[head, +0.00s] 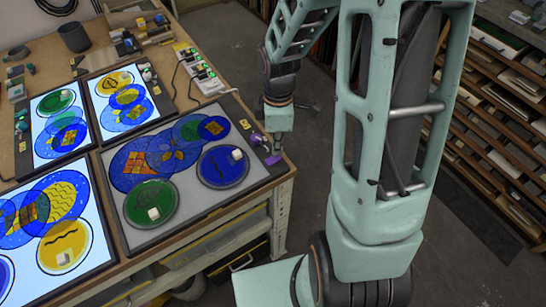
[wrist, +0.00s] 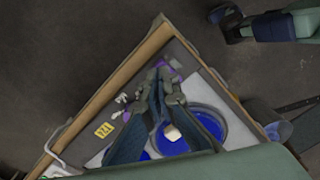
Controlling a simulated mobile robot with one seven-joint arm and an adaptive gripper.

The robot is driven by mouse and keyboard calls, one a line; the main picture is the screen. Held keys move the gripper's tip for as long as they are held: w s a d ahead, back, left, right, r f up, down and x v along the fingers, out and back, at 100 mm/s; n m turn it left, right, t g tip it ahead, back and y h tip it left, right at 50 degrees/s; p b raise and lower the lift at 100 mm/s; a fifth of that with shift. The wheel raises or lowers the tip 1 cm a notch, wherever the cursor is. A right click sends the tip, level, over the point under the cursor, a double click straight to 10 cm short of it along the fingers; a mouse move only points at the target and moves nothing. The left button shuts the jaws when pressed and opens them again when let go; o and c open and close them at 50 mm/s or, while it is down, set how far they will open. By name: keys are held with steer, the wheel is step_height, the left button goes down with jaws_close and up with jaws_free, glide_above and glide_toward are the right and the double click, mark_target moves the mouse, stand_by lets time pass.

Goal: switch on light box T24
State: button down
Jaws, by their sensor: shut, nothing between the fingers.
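The nearest light box (head: 188,209) on the bench is unlit, with a grey panel bearing blue and green glass discs. I take it to be T24; its yellow label (head: 245,124) is too small to read surely, and it also shows in the wrist view (wrist: 104,129). Two small purple parts sit at its right edge, one (head: 257,140) left of my gripper (head: 276,150) and one (head: 273,160) by its tips. My gripper is shut and empty, pointing down at that edge; it also shows in the wrist view (wrist: 160,78). Whether it touches a purple part I cannot tell.
Several other light boxes, such as the upper one (head: 98,104) and the lower left one (head: 96,255), glow white. A power strip (head: 206,82) with green lights lies behind the grey box. A rack of sheets (head: 490,85) stands at right beyond open floor.

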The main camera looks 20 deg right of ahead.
steer(key=shift+f+b, duration=0.75)
steer(key=shift+f, duration=0.3)
stand_by(0.4)
steer(key=shift+r, duration=0.1)
step_height(320, 180, up, 7)
steer(key=p, duration=0.6)
stand_by(0.5)
